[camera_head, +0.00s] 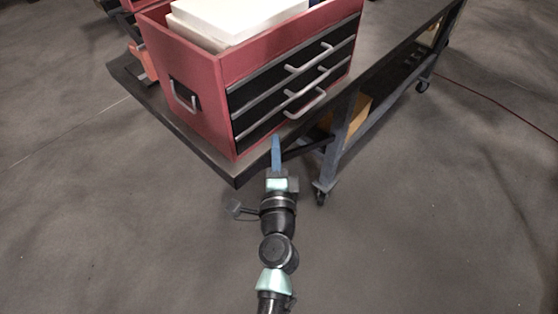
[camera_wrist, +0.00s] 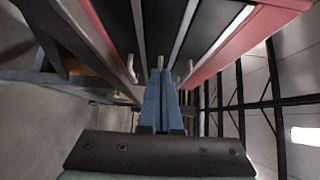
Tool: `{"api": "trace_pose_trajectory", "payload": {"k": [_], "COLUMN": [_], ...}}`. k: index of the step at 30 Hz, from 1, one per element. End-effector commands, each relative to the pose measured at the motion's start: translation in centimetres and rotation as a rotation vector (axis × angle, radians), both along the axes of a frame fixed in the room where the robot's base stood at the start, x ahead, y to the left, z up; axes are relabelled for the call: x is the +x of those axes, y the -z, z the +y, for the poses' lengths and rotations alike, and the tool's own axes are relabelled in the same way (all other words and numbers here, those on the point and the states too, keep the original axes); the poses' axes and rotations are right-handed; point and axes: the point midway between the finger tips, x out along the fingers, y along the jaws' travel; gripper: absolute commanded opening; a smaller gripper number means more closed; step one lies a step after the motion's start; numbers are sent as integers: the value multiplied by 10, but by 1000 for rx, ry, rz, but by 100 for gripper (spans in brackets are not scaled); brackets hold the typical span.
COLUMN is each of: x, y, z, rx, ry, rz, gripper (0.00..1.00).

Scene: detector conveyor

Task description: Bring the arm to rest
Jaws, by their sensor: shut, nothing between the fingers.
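My gripper (camera_head: 276,150) is at the end of my arm, which reaches forward from the bottom of the head view. Its blue fingers are together with nothing between them. In the head view the fingertips overlap the near edge of the dark cart top, just below the red tool chest (camera_head: 190,85). Whether they touch the cart cannot be told. In the wrist view my gripper (camera_wrist: 161,75) points toward the chest's dark drawer fronts (camera_wrist: 160,30) and metal handles.
The red chest has several drawers with silver handles (camera_head: 305,103), and white boxes (camera_head: 230,15) lie in its open top. The dark wheeled cart (camera_head: 205,150) carries it, with a yellowish box (camera_head: 352,112) on its lower shelf. Grey floor (camera_head: 430,220) is clear on both sides of my arm.

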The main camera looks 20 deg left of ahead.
Motion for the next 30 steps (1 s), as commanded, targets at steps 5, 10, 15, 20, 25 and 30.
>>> {"api": "trace_pose_trajectory", "payload": {"k": [5,10,15,20,25,30], "x": [-22,-30,-31,-26,-5,5], "y": [2,1,0,-13,-95,-224], "z": [-12,-16,-17,-18,-27,-50], "rx": [0,0,0,-23,-191,-502], "ry": [2,2,2,3,17,120], "rz": [1,0,0,-33,-249,-568], "gripper": [0,0,0,0,0,0]}}
